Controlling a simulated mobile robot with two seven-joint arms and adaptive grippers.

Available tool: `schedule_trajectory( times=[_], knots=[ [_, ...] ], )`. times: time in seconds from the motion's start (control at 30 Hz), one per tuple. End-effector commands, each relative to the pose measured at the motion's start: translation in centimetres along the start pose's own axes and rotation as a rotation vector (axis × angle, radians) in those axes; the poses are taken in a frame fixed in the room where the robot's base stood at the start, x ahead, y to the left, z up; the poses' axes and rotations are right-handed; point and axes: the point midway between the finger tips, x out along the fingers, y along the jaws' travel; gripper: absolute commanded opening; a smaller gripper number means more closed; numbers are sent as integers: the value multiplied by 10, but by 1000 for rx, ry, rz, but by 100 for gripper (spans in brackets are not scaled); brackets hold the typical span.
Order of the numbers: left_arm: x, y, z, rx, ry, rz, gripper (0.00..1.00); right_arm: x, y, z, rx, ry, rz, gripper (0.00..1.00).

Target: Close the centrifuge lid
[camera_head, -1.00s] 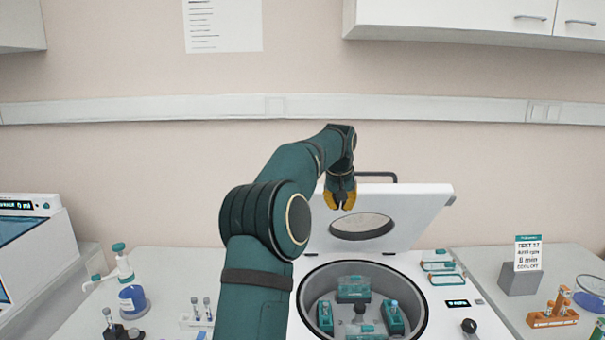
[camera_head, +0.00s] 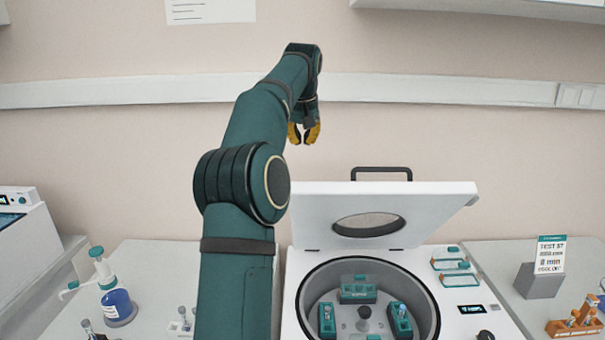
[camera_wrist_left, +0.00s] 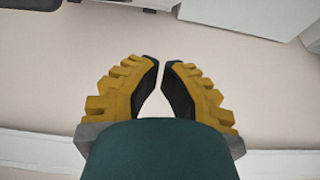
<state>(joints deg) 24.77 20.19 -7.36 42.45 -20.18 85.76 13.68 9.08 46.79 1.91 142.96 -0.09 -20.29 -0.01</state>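The centrifuge lid (camera_head: 446,207) is white with an oval window (camera_head: 368,225) and a dark handle (camera_head: 382,170) on its top edge. It stands raised and tilted back behind the open bowl (camera_head: 310,272). Teal tube holders (camera_head: 357,291) sit around the rotor in the bowl. My left gripper (camera_head: 304,139) has yellow-backed fingers, hangs above and left of the handle, and touches nothing. In the left wrist view, its black fingertips (camera_wrist_left: 160,63) are a small gap apart with nothing between them. My right gripper is not in view.
My left arm crosses in front of the left side of the centrifuge. A blue bottle (camera_head: 118,304) stands on the left bench. Teal-framed pieces (camera_head: 458,279) lie right of the bowl. A sign (camera_head: 551,254) and an orange rack (camera_head: 575,327) stand further right.

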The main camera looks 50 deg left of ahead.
Motion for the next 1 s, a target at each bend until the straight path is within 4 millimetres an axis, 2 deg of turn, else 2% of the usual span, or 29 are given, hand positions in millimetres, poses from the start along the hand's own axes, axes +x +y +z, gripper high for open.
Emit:
schedule_trajectory(
  times=[0.4,0.7,1.0],
  knots=[
    [84,-1,1,-1,-6,-2,0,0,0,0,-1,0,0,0],
    [89,0,27,1,-2,0,0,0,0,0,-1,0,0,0],
    [92,0,39,0,-2,0,0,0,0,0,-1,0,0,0]
  ],
)
